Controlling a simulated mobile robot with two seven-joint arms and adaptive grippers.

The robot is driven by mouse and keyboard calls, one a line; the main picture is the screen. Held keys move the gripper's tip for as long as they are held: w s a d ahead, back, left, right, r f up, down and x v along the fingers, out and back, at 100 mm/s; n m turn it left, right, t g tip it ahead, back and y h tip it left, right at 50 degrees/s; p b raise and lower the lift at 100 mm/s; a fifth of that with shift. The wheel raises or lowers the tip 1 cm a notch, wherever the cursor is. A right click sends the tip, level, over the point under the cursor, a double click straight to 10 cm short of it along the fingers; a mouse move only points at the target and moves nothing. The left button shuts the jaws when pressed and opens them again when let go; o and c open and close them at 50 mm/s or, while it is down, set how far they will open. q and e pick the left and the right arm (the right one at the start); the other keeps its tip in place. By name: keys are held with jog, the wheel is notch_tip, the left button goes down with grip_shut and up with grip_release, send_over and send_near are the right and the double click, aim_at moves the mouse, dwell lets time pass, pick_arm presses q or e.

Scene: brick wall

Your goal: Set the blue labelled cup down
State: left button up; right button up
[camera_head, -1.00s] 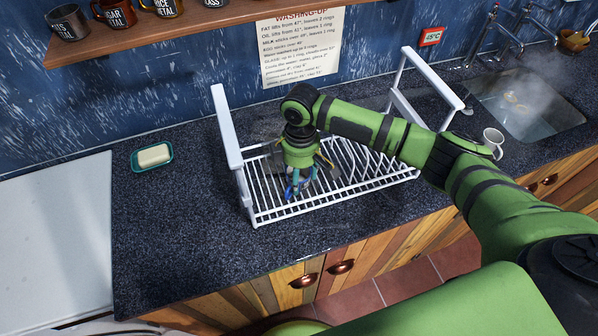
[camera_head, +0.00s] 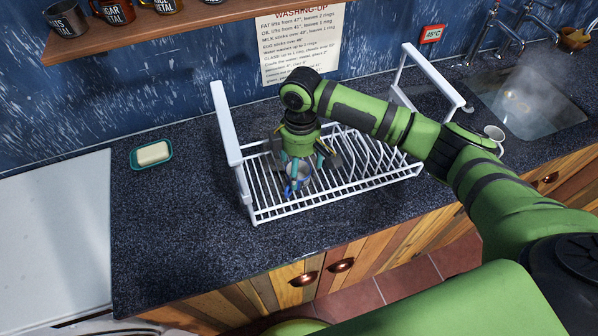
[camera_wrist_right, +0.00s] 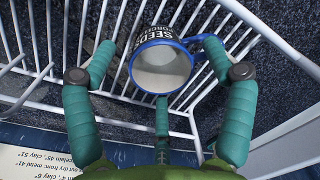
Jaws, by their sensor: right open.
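In the head view the cup (camera_head: 304,178) is partly hidden below my right gripper (camera_head: 304,160). I cannot tell whether the cup is slightly tilted. My left gripper is out of view.
Rack wires and upright slots stand close around the cup, with tall white handles (camera_head: 228,125) at the rack's ends. A soap dish (camera_head: 151,155) lies left on the dark counter. A white mug (camera_head: 494,134) stands right, near the steaming sink (camera_head: 530,105). The front counter is clear.

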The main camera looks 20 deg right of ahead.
aim_at(300, 178)
notch_tip(300, 178, up, 9)
jog(key=b, duration=0.1)
jog(key=shift+w+d+r, duration=0.15)
jog(key=shift+w, duration=0.1)
